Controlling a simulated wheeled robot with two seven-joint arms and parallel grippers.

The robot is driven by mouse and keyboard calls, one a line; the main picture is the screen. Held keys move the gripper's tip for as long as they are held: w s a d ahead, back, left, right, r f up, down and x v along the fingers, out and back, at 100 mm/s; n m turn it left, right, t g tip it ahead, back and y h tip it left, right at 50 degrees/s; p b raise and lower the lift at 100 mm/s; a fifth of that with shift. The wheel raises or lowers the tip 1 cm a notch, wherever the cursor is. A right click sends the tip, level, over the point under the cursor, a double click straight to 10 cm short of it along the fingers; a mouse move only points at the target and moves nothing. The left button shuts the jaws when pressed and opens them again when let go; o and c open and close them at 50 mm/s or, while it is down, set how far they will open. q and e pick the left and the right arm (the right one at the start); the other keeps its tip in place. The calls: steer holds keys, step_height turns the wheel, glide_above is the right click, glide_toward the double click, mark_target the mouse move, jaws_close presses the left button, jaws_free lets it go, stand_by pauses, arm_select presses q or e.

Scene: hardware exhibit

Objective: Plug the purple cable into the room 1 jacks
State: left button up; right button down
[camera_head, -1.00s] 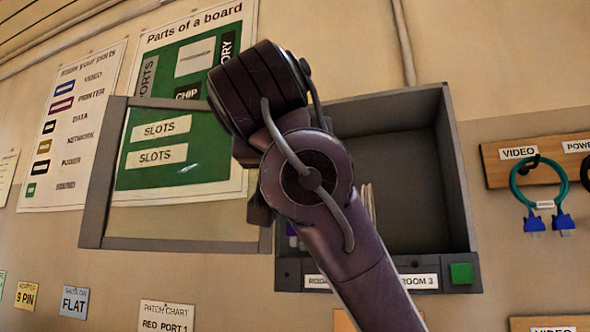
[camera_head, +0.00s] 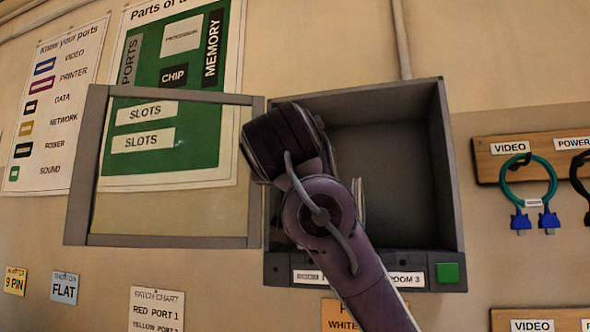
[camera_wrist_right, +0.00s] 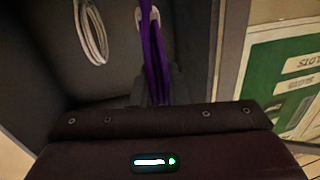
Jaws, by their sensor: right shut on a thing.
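The purple cable (camera_wrist_right: 154,50) hangs in loops from a white hook in the right wrist view. My right gripper (camera_wrist_right: 153,92) is at the lower part of its loops and shut on it; the dark fingers are hard to make out. In the head view my right arm covers the fingers and the cable. The grey wall box (camera_head: 455,190) is open, its windowed door swung out left. A label strip (camera_head: 307,277) runs along its lower ledge; the left label is partly covered, the right one reads ROOM 3. No jacks show clearly. My left gripper is out of view.
A white cable (camera_wrist_right: 91,32) hangs beside the purple one. The open door (camera_head: 170,241) stands left of the box. A green button (camera_head: 447,273) is at the ledge's right end. A teal video cable (camera_head: 520,190) hangs on a wooden rack at right. The box's right half is empty.

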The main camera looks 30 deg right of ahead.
steer(key=x, duration=0.6)
steer(key=shift+s+d+p, duration=0.35)
steer(key=shift+d+p, duration=0.05)
steer(key=shift+s+d+p+x, duration=0.1)
steer(key=shift+d+p+x, duration=0.1)
steer(key=shift+x, duration=0.7)
steer(key=shift+s+d+p+x, duration=0.1)
steer(key=shift+p+x, duration=0.15)
steer(key=shift+x, duration=0.6)
steer(key=shift+s+d+p+x, duration=0.1)
steer(key=shift+p+x, duration=0.1)
steer(key=shift+x, duration=0.7)
steer(key=shift+s, duration=0.1)
steer(key=shift+m+h, duration=0.4)
steer(key=shift+h, duration=0.3)
steer(key=shift+s+a+r, duration=0.1)
steer(key=shift+f+b, duration=1.05)
steer(key=shift+b, duration=0.35)
stand_by(0.4)
steer(key=c, duration=0.7)
jaws_free()
